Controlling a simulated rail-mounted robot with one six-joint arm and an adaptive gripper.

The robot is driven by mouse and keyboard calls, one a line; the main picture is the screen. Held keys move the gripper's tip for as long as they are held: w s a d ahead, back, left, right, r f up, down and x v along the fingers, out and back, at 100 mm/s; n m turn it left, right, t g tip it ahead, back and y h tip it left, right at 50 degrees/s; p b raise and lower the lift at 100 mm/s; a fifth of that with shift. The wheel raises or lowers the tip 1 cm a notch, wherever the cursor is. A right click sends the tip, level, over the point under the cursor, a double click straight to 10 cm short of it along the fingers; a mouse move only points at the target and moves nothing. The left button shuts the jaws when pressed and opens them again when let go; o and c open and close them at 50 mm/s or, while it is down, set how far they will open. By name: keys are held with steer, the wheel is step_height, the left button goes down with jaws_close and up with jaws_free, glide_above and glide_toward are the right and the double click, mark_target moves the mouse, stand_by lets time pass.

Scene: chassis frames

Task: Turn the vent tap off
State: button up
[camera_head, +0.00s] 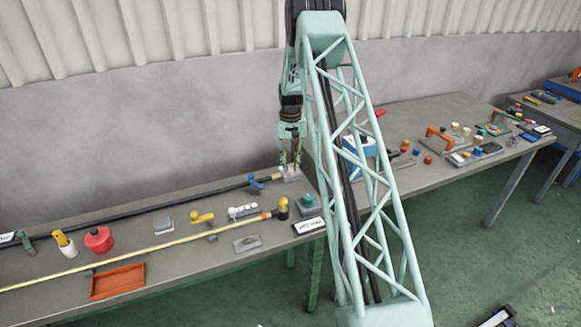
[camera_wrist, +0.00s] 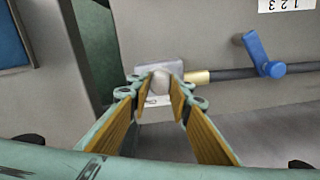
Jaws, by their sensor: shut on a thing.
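My gripper (camera_head: 291,165) is at the right end of the black pipe (camera_head: 135,213), over the near table's back right corner. In the wrist view its two fingers (camera_wrist: 160,88) are closed in on a pale rounded knob (camera_wrist: 160,80) on a grey block (camera_wrist: 148,70); the fingers partly hide it. A brass fitting (camera_wrist: 197,77) joins the block to the pipe. A blue lever tap (camera_wrist: 264,55) sits on the pipe beside this, apart from my fingers; it also shows in the head view (camera_head: 256,182). I cannot read which part is the vent tap.
A label plate (camera_head: 309,226), a red pot (camera_head: 99,239) and an orange tray (camera_head: 117,282) are on the table (camera_head: 60,297). A second cluttered table (camera_head: 440,116) stands right.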

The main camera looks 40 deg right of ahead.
mark_target(290, 166)
steer(key=shift+n, duration=1.5)
steer(key=o, duration=0.8)
steer(key=shift+o, duration=0.2)
step_height(290, 166, up, 12)
stand_by(0.5)
